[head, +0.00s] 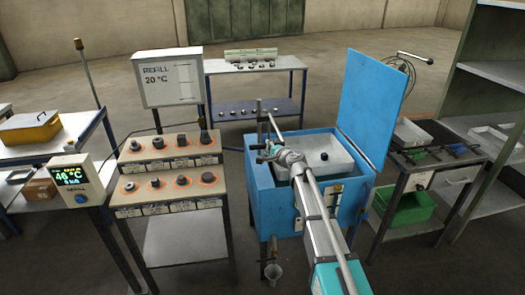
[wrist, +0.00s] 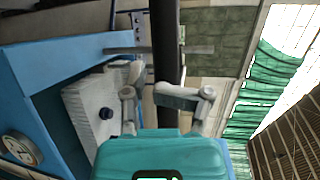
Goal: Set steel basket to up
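The blue tank (head: 265,195) stands at centre with its lid (head: 372,100) raised. The light grey steel basket (head: 337,168) sits at the tank's top opening and holds a small dark round piece; it also shows in the wrist view (wrist: 78,103). A thin metal post with a crossbar (head: 259,125) rises at the tank's left rear. My gripper (head: 272,150) is over the tank's left side near this post, left of the basket. In the wrist view its two fingers (wrist: 160,97) are apart, with a dark bar (wrist: 166,45) passing across the space between or beyond them. Contact cannot be told.
A stand with several dark parts (head: 170,165) and a refill sign (head: 165,78) is at left. A cart with a green bin (head: 408,207) stands at right. A low table (head: 255,70) is behind. A round gauge (wrist: 20,148) is on the tank.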

